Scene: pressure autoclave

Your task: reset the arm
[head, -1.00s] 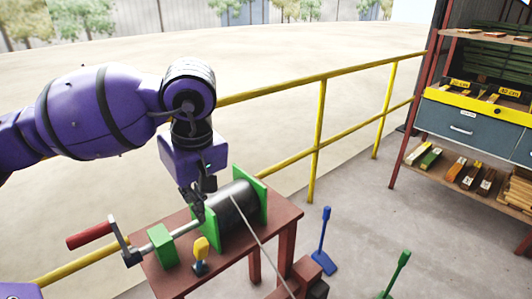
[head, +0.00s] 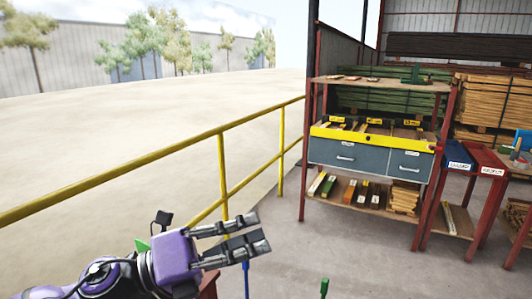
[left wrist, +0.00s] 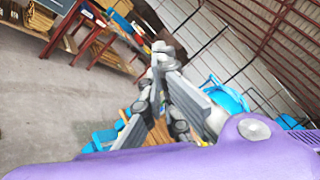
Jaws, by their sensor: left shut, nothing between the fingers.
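My left gripper (head: 262,231) is at the bottom of the head view, left of the middle. Its purple wrist comes in from the lower left and its fingers point to the right. It is shut and empty, with nothing touching its fingertips. The left wrist view shows the fingers (left wrist: 160,62) meeting at their tips, with nothing held. A small green piece (head: 142,245) shows behind the wrist, and the red-brown table (head: 209,286) is mostly hidden by my arm. My right gripper is in neither view.
A yellow railing (head: 222,180) runs behind my left arm. A blue lever (head: 246,280) and a green lever (head: 324,289) stand at the bottom. A shelf with a grey drawer unit (head: 345,156) and a red table (head: 490,160) stand at the right. The floor between is clear.

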